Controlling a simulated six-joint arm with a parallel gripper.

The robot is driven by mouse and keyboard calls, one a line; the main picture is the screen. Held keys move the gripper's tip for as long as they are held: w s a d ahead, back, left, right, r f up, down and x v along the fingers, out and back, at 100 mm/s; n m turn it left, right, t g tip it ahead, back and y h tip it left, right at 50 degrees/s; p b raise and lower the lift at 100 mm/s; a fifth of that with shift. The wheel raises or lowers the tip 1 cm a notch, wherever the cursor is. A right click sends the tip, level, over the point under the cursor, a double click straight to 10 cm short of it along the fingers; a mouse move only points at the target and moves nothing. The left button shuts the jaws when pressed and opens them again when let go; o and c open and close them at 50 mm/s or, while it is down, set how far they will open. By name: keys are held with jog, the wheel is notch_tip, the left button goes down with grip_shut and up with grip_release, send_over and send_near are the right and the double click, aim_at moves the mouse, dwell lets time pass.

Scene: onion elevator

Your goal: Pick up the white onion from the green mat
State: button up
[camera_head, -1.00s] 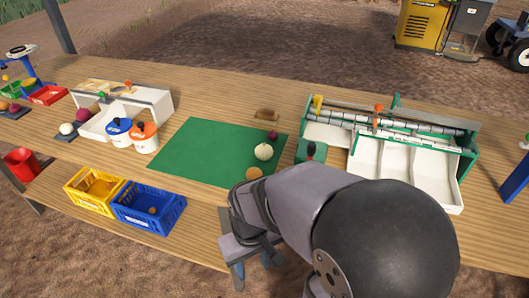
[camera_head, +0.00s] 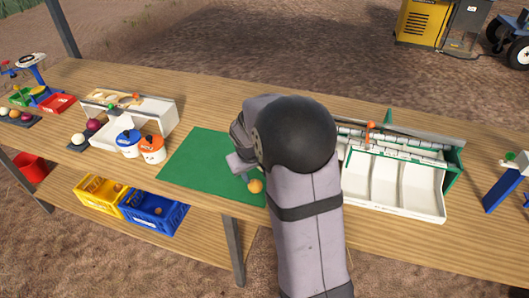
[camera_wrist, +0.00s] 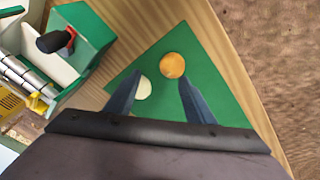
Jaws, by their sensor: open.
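The green mat (camera_head: 195,160) lies on the wooden table, its right part covered by my arm in the head view. The white onion (camera_wrist: 145,89) shows in the wrist view, partly covered by the left finger; my arm hides it in the head view. A yellow-orange onion (camera_head: 255,186) sits at the mat's near edge and also shows in the wrist view (camera_wrist: 172,65), just ahead of the fingertips. My gripper (camera_wrist: 160,78) is open and empty above the mat. The white onion lies beside its left finger, and I cannot tell whether they touch.
A white sorting tray (camera_head: 394,185) with green sides stands right of my arm. Blue-lidded (camera_head: 129,143) and orange-lidded (camera_head: 152,149) pots stand left of the mat. Yellow (camera_head: 101,196) and blue (camera_head: 153,212) crates sit on the lower shelf. The mat's left part is clear.

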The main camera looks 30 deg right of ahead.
jog(key=w+d+r+p, duration=0.2)
jog(key=w+d, duration=0.2)
jog(key=w, duration=0.1)
jog(key=shift+t+h, duration=0.3)
jog(key=shift+t, duration=0.1)
jog(key=shift+p+x, duration=0.65)
jog(key=shift+x, duration=2.95)
jog(key=shift+a, duration=0.15)
jog(key=c, duration=0.8)
